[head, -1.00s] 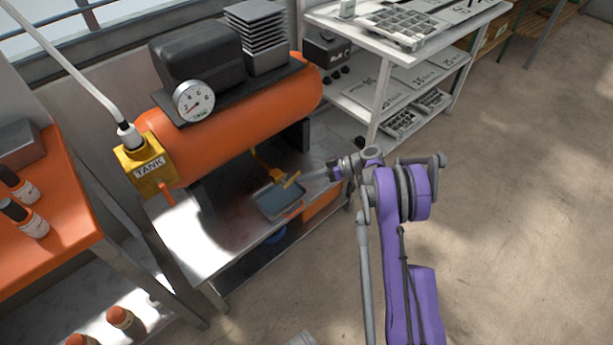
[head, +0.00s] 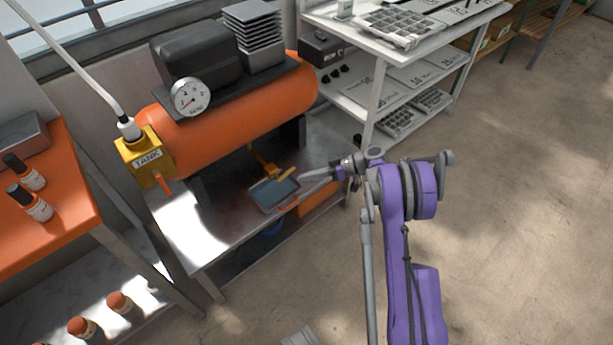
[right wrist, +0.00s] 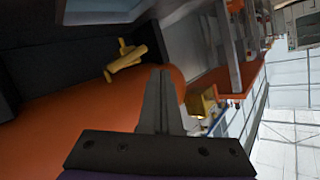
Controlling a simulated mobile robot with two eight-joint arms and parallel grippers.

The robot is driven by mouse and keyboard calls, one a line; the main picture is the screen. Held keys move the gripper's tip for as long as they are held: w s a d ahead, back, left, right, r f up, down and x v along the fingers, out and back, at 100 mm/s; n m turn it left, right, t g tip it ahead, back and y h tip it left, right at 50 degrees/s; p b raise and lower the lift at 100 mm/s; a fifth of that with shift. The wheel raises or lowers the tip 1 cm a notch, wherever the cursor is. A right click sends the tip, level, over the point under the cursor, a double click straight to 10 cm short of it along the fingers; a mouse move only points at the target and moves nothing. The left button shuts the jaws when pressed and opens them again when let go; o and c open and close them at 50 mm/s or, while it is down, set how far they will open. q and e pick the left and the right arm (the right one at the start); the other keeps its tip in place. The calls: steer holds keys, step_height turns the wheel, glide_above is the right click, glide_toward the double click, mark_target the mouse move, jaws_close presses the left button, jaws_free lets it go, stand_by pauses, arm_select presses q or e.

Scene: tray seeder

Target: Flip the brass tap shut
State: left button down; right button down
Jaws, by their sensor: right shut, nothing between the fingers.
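The brass tap (head: 262,168) hangs under the orange tank (head: 235,118). Its yellow handle (head: 287,174) sticks out toward the front, above a shallow blue-grey pan (head: 266,197). My right gripper (head: 301,179) reaches in from the right and is shut and empty, its tips just right of the handle. In the right wrist view the closed fingers (right wrist: 160,90) point at the tank, and the tap (right wrist: 125,58) lies left of the tips, apparently apart from them. Whether the tips touch it is hard to tell. My left gripper is not in view.
The tank's dark supports (head: 215,180) flank the tap on the metal stand. A pressure gauge (head: 190,97) and a yellow TANK block (head: 146,155) sit at its left. White shelves (head: 400,75) with trays stand behind right. The concrete floor at right is clear.

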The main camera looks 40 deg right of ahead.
steer(key=s+d+p, duration=0.1)
steer(key=s+d, duration=0.3)
steer(key=d, duration=0.3)
steer(key=shift+r, duration=0.45)
